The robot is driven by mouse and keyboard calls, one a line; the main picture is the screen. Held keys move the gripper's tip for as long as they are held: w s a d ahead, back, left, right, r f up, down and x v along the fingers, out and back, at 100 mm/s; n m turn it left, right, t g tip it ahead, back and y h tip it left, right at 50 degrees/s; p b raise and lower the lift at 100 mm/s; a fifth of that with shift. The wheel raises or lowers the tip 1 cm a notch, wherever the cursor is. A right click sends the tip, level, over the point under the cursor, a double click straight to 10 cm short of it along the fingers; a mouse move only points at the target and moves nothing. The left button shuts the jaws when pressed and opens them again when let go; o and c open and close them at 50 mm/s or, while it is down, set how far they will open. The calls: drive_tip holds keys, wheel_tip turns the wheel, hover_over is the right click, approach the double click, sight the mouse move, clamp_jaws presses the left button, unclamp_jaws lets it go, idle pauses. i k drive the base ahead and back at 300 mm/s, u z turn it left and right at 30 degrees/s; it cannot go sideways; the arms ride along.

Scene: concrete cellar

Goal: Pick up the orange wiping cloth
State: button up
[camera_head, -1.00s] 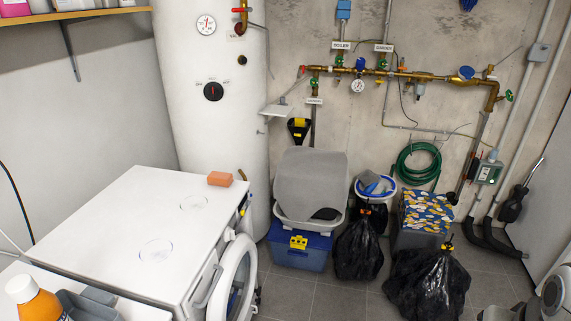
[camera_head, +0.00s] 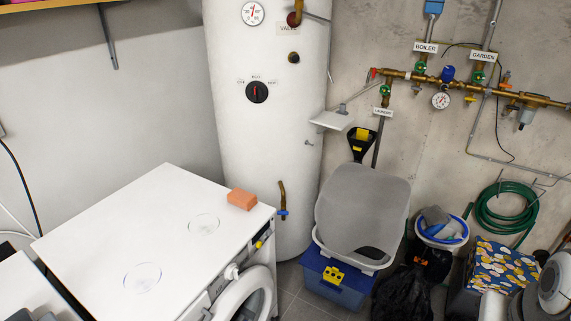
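An orange block-shaped thing (camera_head: 242,199) lies on the white top of the washing machine (camera_head: 150,240), near its back right corner. It looks like a thick folded cloth or a sponge; I cannot tell which. No other orange cloth shows. Nothing touches it from above. My gripper is not in view; only grey and white rounded parts that look like my arm show at the lower right edge, far from the orange thing.
A tall white boiler (camera_head: 265,120) stands behind the machine. Two faint circles mark the otherwise clear machine top. Brass pipes (camera_head: 470,85) run along the wall.

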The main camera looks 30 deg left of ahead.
sight(245, 201)
drive_tip(key=u, duration=0.6)
drive_tip(key=i, duration=1.15)
drive_tip(key=u, duration=1.2)
drive_tip(key=i, duration=0.55)
drive_tip(key=u, duration=0.25)
drive_tip(key=k, duration=0.9)
drive_tip(key=u, duration=0.2)
drive_tip(key=i, duration=0.85)
drive_tip(key=z, duration=0.05)
